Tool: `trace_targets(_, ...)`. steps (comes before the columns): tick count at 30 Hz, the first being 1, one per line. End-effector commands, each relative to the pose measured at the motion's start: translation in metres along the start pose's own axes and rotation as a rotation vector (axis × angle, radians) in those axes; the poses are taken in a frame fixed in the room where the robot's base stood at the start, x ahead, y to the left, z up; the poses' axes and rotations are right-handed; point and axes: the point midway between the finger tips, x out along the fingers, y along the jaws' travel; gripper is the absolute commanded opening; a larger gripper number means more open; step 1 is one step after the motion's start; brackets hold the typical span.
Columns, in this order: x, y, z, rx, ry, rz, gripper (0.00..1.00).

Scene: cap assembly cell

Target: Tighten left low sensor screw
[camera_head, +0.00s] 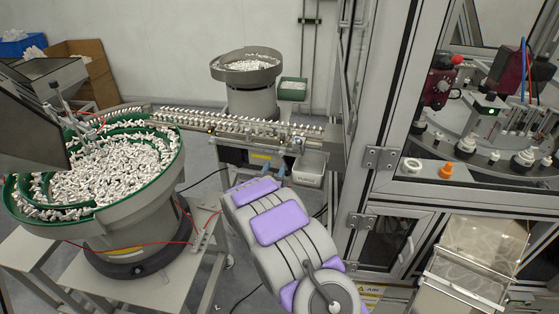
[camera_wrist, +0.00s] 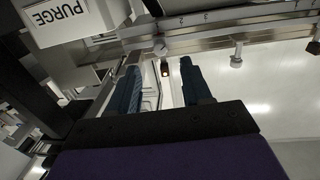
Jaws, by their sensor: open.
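In the wrist view, my gripper (camera_wrist: 161,82) is open, with its two dark blue-grey fingers apart and nothing held. A small round light-coloured knob (camera_wrist: 160,46) sits on a metal rail just beyond the gap between the fingertips. A small dark cylinder with a pale orange tip (camera_wrist: 165,69) shows in the gap, below the knob. Another pale knob (camera_wrist: 236,56) hangs further right. I cannot tell which of these is the left low sensor screw. In the head view, my gripper (camera_head: 262,161) is small, at the underside of the feeder track (camera_head: 235,124).
A white box marked PURGE (camera_wrist: 68,22) is at upper left in the wrist view. In the head view, a large bowl feeder (camera_head: 152,226) full of white parts stands left. A smaller bowl (camera_head: 246,75) stands behind the track. A metal-framed machine cabinet (camera_head: 372,160) closes the right side.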

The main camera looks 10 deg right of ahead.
Motion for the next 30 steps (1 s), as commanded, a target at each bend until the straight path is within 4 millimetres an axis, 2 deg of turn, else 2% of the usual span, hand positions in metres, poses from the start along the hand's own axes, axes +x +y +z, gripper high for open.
trace_targets(1,0.01,0.001,0.001,0.002,0.003,0.002,0.49)
trace_targets(6,0.038,0.001,0.001,0.002,0.002,0.001,0.49)
trace_targets(12,0.06,0.001,-0.001,0.003,0.004,0.001,0.49)
trace_targets(18,0.069,0.001,0.0,-0.001,0.0,-0.001,0.49)
trace_targets(26,0.07,0.0,0.0,-0.001,0.0,-0.001,0.49)
trace_targets(30,0.07,0.0,0.0,-0.001,0.001,-0.001,0.38)
